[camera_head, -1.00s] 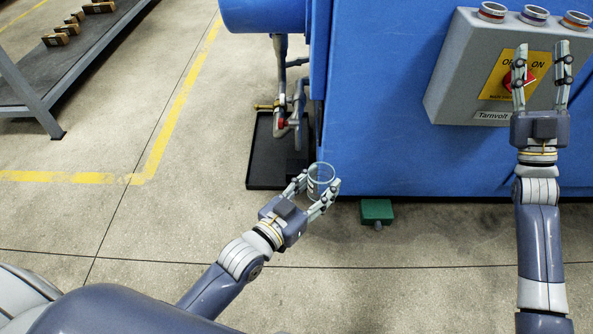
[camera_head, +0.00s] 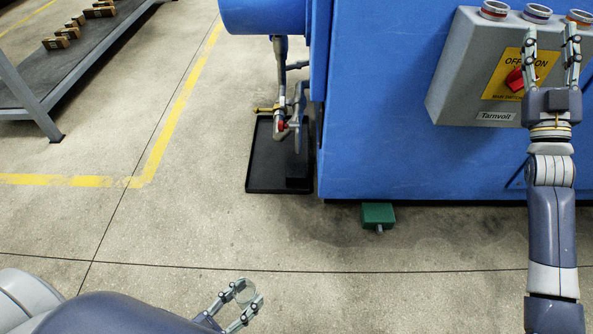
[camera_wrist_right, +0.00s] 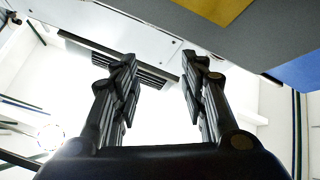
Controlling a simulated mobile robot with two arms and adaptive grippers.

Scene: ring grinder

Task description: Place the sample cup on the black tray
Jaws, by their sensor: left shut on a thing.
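The clear sample cup (camera_head: 245,292) is between the fingers of my left gripper (camera_head: 242,300), low in the head view over bare floor. The left gripper is shut on it; the cup's lower part is partly hidden by the fingers. The black tray (camera_head: 262,180) lies on the floor beside the blue machine, farther off and apart from the cup. My right gripper (camera_head: 552,48) is raised in front of the grey control box, with its fingers apart and nothing between them. The right wrist view also shows its two fingers spread and empty (camera_wrist_right: 158,85).
The blue machine (camera_head: 400,150) carries a grey control box (camera_head: 465,75) with a red switch. A green box (camera_head: 377,214) sits at the machine's base. A shelf (camera_head: 70,70) stands far left. The floor between is clear.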

